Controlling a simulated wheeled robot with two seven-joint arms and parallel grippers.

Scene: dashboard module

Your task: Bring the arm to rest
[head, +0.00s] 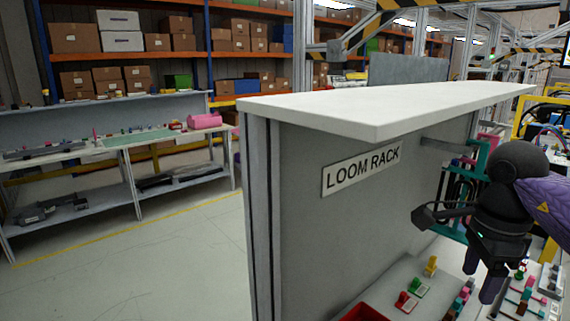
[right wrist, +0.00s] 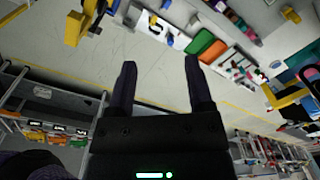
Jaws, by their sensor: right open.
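My right arm comes in from the right edge of the head view with a purple sleeve. Its black gripper (head: 481,280) points down in front of the loom rack (head: 310,215), over the shelf with small coloured parts. In the right wrist view the two dark fingers (right wrist: 160,88) stand wide apart, with nothing between them but floor. I see no contact between the gripper and any part. My left arm and gripper are not in view.
The rack's white top (head: 380,108) juts out beside my right arm. Small connectors (head: 405,301) and a red bin (head: 362,312) sit below. A yellow frame (head: 530,110) stands at the far right. The floor (head: 150,265) at left is clear up to a workbench (head: 140,140).

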